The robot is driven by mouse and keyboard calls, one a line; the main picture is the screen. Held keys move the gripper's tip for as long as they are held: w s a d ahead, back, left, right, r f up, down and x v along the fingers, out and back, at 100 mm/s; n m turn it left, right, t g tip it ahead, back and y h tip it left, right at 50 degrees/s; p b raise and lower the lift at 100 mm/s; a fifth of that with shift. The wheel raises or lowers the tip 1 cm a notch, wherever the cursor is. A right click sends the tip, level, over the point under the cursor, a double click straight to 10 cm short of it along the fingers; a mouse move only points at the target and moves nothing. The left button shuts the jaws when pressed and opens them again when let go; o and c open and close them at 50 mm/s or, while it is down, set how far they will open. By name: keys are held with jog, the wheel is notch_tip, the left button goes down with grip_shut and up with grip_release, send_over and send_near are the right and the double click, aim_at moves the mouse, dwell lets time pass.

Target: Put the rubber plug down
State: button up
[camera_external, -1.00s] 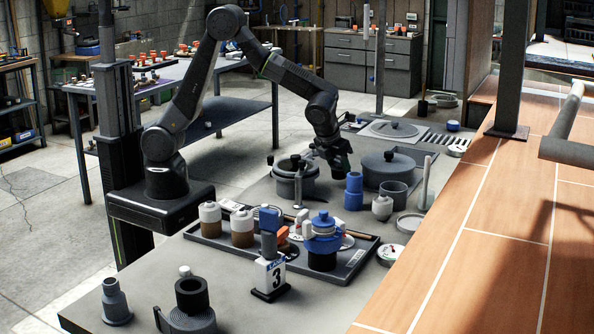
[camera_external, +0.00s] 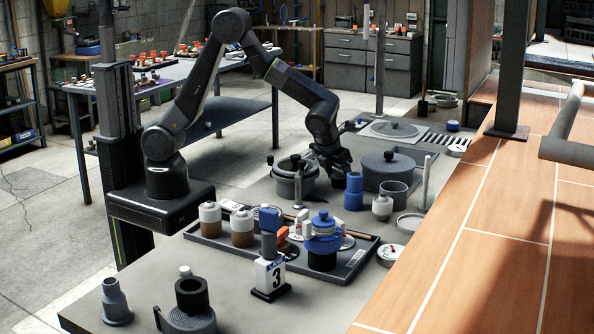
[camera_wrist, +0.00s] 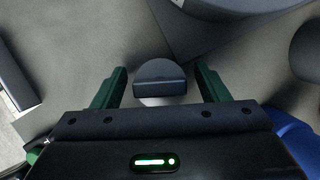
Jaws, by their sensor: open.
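In the wrist view a dark grey, round-topped piece, which looks like the rubber plug (camera_wrist: 160,76), sits between the two green fingers of my gripper (camera_wrist: 160,84). A pale round part shows just below it. Gaps show between the piece and both fingers, so my gripper is open around it and not clamped on it. The plug cannot be made out there.
A blue stepped fitting (camera_external: 353,192) and a grey cup (camera_external: 393,193) stand close in front. A tray (camera_external: 210,232) of parts lies nearer the camera.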

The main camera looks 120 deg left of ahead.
jog(key=v, duration=1.2)
jog(key=shift+a, duration=0.15)
